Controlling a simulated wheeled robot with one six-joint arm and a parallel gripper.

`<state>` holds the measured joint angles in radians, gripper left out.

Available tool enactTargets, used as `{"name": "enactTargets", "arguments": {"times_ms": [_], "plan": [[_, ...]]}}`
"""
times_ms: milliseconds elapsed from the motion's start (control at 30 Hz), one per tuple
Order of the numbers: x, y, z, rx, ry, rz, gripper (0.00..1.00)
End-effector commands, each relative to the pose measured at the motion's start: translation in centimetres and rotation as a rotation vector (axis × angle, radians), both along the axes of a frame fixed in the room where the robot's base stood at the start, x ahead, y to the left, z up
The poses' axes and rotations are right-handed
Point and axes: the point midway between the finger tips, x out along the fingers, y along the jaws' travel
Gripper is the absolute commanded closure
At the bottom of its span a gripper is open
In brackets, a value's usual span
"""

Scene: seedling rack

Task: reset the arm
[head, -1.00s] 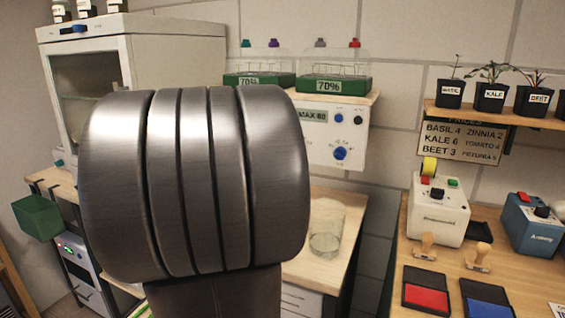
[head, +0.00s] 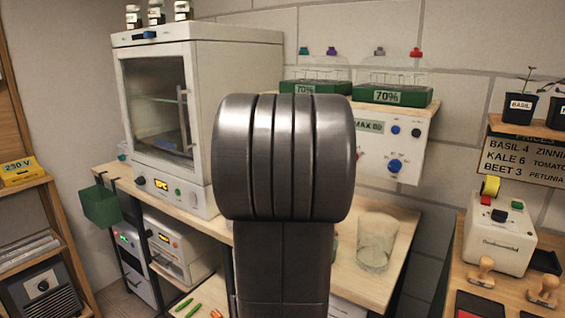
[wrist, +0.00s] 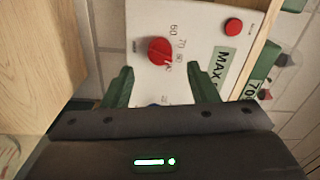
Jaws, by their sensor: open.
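My gripper (wrist: 166,70) shows in the wrist view as two green fingers, spread apart, with nothing between them. Beyond the fingers is a white control box (wrist: 190,20) with a red dial knob (wrist: 160,50) and a red button (wrist: 233,26). I cannot tell the exact gap between the fingertips and the box. In the head view a thick metal link of my arm (head: 284,158) fills the middle and hides my gripper and the left part of the control box (head: 412,160).
A glass-door cabinet (head: 215,75) stands on the wooden bench at left, with a green bin (head: 101,206) hanging beside it. A glass beaker (head: 376,243) stands on the bench right of my arm. Green racks marked 70% (head: 390,95) sit above the control box. Stampers (head: 543,291) stand at right.

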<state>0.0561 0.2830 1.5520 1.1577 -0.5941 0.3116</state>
Motion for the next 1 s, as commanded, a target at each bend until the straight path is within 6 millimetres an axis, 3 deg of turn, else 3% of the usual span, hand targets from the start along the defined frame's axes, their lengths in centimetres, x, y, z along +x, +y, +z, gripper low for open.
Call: {"name": "enactTargets", "arguments": {"times_ms": [200, 400, 833, 1000], "plan": [[3.0, -2.1, 0.0, 0.001, 0.001, -0.001, 0.47], [4.4, -3.0, 0.0, 0.001, 0.001, 0.000, 0.47], [4.4, -3.0, 0.0, -0.007, 0.005, 0.001, 0.47], [3.5, -2.3, 0.0, 0.001, 0.000, 0.001, 0.47]]}}
